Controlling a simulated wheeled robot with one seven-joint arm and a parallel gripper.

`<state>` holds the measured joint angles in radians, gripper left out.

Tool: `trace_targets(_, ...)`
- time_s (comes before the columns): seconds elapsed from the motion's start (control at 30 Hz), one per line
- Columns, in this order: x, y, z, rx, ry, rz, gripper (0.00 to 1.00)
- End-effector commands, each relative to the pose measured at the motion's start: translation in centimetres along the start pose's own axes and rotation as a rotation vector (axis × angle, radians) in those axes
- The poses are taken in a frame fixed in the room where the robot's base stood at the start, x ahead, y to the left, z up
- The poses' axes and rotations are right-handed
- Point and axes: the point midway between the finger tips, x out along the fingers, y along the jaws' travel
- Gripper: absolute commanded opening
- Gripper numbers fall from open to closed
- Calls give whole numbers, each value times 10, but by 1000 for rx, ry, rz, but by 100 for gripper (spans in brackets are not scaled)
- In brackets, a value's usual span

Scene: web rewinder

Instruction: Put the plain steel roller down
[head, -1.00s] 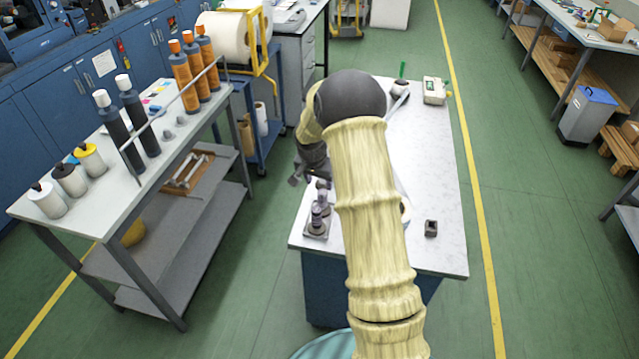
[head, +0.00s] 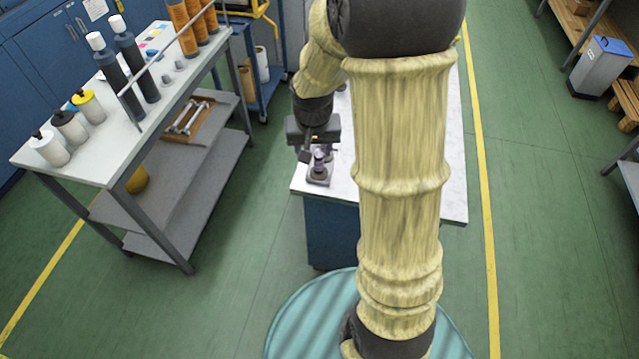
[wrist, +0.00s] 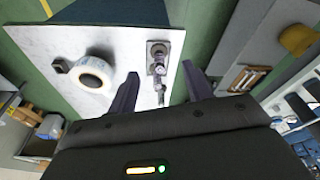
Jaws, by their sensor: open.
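My gripper (head: 306,153) is open over the front left corner of the white-topped bench (head: 452,180). In the wrist view its fingers (wrist: 160,70) are spread apart with nothing held between them. A small grey metal fixture (head: 318,172) stands on the bench top just below the gripper. In the wrist view the fixture (wrist: 157,62) shows between and beyond the fingertips, with shiny metal parts stretching toward the palm. I cannot tell whether one of these parts is the plain steel roller. My arm hides much of the bench in the head view.
A white roll (wrist: 95,75) and a small dark block (wrist: 61,66) are on the bench in the wrist view. Green floor separates cart and bench.

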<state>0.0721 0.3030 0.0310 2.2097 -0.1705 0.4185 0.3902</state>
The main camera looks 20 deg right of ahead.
Motion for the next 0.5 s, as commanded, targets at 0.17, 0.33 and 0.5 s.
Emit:
trace_targets(0.17, -34, 1, 72, -166, 6, -44, 50)
trace_targets(0.33, -46, 4, 113, -263, 9, -69, 50)
trace_targets(0.5, -47, 5, 119, -280, 9, -72, 50)
